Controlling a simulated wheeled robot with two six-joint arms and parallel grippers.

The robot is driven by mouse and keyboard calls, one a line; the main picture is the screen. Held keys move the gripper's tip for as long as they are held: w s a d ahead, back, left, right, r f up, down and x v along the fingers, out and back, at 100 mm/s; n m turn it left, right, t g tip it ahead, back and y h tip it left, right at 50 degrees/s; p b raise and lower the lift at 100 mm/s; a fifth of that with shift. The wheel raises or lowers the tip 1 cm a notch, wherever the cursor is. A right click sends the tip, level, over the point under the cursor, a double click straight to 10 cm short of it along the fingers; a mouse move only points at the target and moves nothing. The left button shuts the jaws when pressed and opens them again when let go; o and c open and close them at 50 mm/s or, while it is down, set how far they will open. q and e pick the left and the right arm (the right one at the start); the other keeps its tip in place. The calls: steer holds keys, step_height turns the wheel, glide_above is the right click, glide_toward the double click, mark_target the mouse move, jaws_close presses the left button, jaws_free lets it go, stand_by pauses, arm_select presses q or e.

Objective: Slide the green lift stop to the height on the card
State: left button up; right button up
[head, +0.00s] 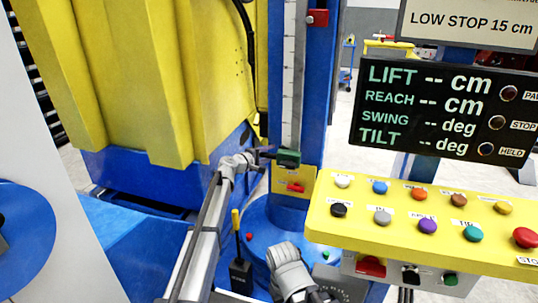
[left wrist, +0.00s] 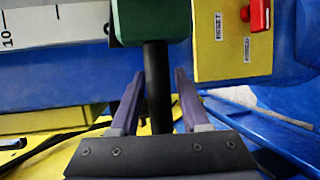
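The green lift stop (head: 288,158) sits low on the blue mast, against the pale vertical scale (head: 294,75). In the left wrist view the green block (left wrist: 150,20) shows at the top, with a black handle (left wrist: 157,85) sticking out of it. My left gripper (head: 264,156) is at the stop; in the wrist view its two purple fingers (left wrist: 159,85) stand on either side of the handle, with narrow gaps showing. The card (head: 470,22) reads "LOW STOP 15 cm". A "10" mark shows on the scale in the wrist view.
A red block (head: 318,17) sits higher on the mast. A yellow plate with a red switch (head: 296,187) is just below the stop. A yellow button panel (head: 430,215) and a display (head: 440,110) with blank readings stand at right. Yellow bodywork (head: 150,80) fills the left.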

arm_select(q)
jaws_close()
stand_by(1.1)
